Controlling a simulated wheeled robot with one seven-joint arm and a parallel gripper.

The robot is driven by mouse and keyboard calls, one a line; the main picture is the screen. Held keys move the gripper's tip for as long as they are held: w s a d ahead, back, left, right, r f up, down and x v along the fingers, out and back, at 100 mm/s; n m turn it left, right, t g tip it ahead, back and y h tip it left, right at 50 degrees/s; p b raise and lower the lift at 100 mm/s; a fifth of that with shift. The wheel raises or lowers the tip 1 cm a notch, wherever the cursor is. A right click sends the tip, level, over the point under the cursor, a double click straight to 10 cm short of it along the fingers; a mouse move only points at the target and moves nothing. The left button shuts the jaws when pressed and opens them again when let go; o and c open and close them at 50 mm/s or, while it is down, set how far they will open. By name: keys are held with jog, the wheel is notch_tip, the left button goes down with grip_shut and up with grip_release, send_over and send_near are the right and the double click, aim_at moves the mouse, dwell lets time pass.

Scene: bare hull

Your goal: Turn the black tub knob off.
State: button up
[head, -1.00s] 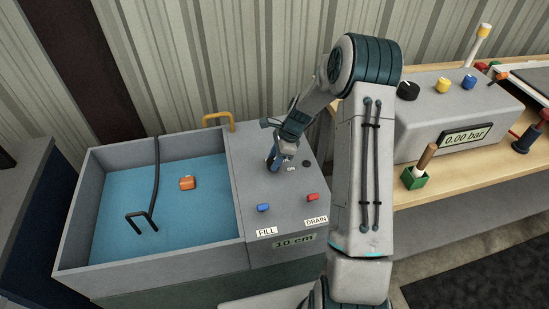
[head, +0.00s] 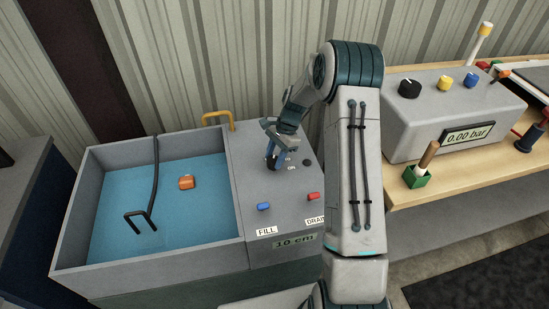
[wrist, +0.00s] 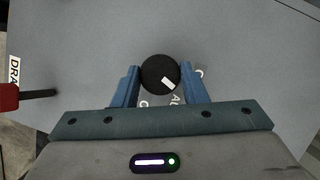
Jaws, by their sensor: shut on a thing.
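The black tub knob (wrist: 160,75) is round with a white pointer mark, which points down and to the right in the wrist view. My gripper (wrist: 160,82) has its blue fingers shut on the knob, one on each side. In the head view my gripper (head: 273,160) reaches down onto the grey tub panel (head: 250,181), and its fingers hide most of the knob. Printed letters beside the knob are partly covered by the fingers in the wrist view. An ON label (head: 291,168) shows just right of the gripper in the head view.
The water-filled tub (head: 75,225) holds an orange block (head: 186,182) and lies left. A yellow handle (head: 217,115) stands behind. A grey gauge box (head: 420,125) is right.

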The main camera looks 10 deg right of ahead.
jog(key=shift+w+n+g+h+b, duration=0.15)
jog(key=shift+n+g+h+b, duration=0.35)
jog(key=shift+n, duration=1.8)
jog(key=o, duration=1)
jog(key=v, duration=0.7)
jog(key=b+v, duration=0.1)
jog(key=v, duration=0.6)
jog(key=shift+w+a, duration=0.1)
jog(key=shift+w, duration=0.15)
jog(key=shift+f, duration=0.1)
